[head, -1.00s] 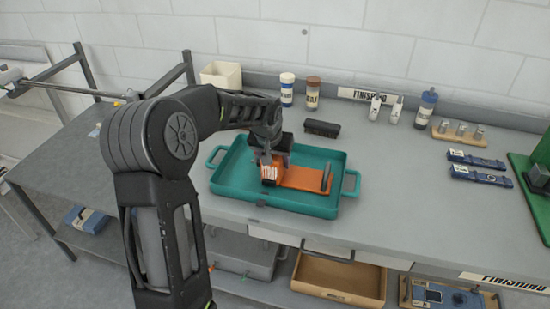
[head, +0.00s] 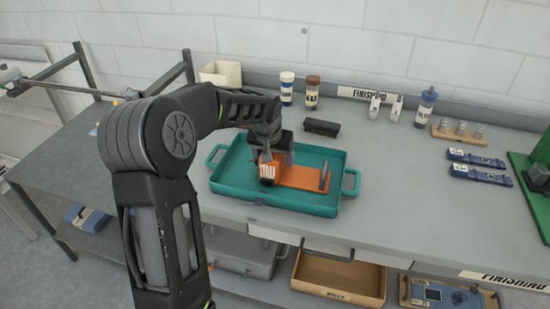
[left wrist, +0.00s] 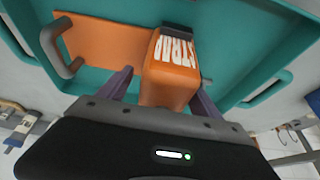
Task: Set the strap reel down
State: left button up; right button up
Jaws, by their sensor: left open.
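The strap reel (head: 267,174) is orange with a white "STRAP" label and an orange plate carrying a grey upright handle. It sits inside the teal tray (head: 230,188) on the bench. My left gripper (head: 272,157) is low over the reel's labelled block. In the left wrist view, the open fingers of my left gripper (left wrist: 163,88) stand on either side of the labelled block of the strap reel (left wrist: 172,72). Gaps show beside the block there. The arm and gripper hide part of the tray's back left. My right gripper is not in view.
A dark brush (head: 321,128) lies behind the tray, with bottles (head: 312,93) and a white bin (head: 222,76) at the back. Blue strap tools (head: 480,175) lie at the right.

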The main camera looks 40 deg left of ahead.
pick_arm(q)
jog(key=b+v, duration=0.1)
jog(key=v, duration=1)
jog(key=shift+s+d+r, duration=0.1)
jog(key=shift+s+r, duration=0.05)
jog(key=shift+r, duration=0.15)
